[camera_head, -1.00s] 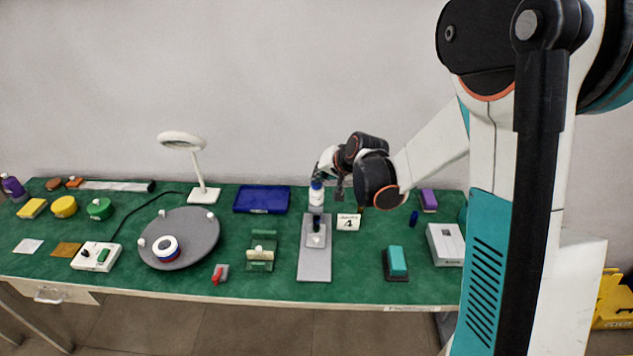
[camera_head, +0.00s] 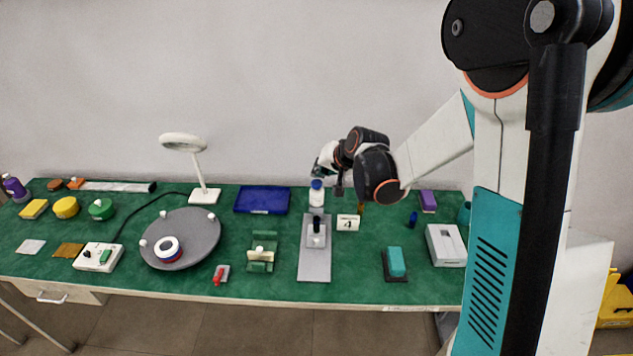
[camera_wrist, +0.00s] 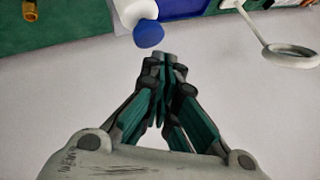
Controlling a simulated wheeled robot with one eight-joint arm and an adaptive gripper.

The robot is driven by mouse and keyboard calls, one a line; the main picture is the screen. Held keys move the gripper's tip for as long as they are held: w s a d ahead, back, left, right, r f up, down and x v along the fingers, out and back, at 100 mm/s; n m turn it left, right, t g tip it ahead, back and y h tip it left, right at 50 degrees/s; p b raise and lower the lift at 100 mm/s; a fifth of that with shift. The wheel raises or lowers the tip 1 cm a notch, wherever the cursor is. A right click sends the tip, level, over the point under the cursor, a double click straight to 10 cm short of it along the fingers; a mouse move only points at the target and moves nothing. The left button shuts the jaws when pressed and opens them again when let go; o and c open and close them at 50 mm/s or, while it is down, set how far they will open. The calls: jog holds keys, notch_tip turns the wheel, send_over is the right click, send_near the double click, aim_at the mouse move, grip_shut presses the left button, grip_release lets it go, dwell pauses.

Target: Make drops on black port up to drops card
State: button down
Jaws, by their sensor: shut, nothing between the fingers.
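A white bottle with a blue cap (camera_head: 317,192) stands upright at the back end of a grey plate (camera_head: 314,265). The black port (camera_head: 316,224) is on that plate in front of the bottle, with a white part at its foot. The small white card (camera_head: 347,223) stands just right of the plate and shows a 4; its smaller print is unreadable. In the wrist view my gripper (camera_wrist: 165,58) is shut and empty, its tips close to the blue cap (camera_wrist: 148,34). I cannot tell whether they touch. In the head view my gripper is above and behind the bottle, partly hidden.
A blue tray (camera_head: 262,198) and a white lamp (camera_head: 203,194) stand to the left. A teal-topped block (camera_head: 396,262) and a white box (camera_head: 443,245) are to the right.

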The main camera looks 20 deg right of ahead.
aim_at(320, 182)
jog(key=shift+r+p, duration=1.6)
jog(key=shift+r, duration=0.9)
jog(key=shift+s+r, duration=0.1)
jog(key=shift+s, duration=0.05)
jog(key=s+a+r+n+g+h+b, duration=0.1)
jog(key=s+r+b, duration=0.15)
jog(key=s, duration=0.55)
jog(key=s+a+r+n+b, duration=0.1)
jog(key=s+r+n+b, duration=0.15)
jog(key=s, duration=0.55)
jog(key=s+d+f+n+h+b, duration=0.1)
jog(key=s+f+n+b, duration=0.1)
jog(key=s, duration=1.5)
notch_tip(320, 182, down, 2)
jog(key=shift+s+f+g+h+b, duration=0.15)
jog(key=shift+s+g+h+b, duration=0.2)
jog(key=shift+b, duration=0.25)
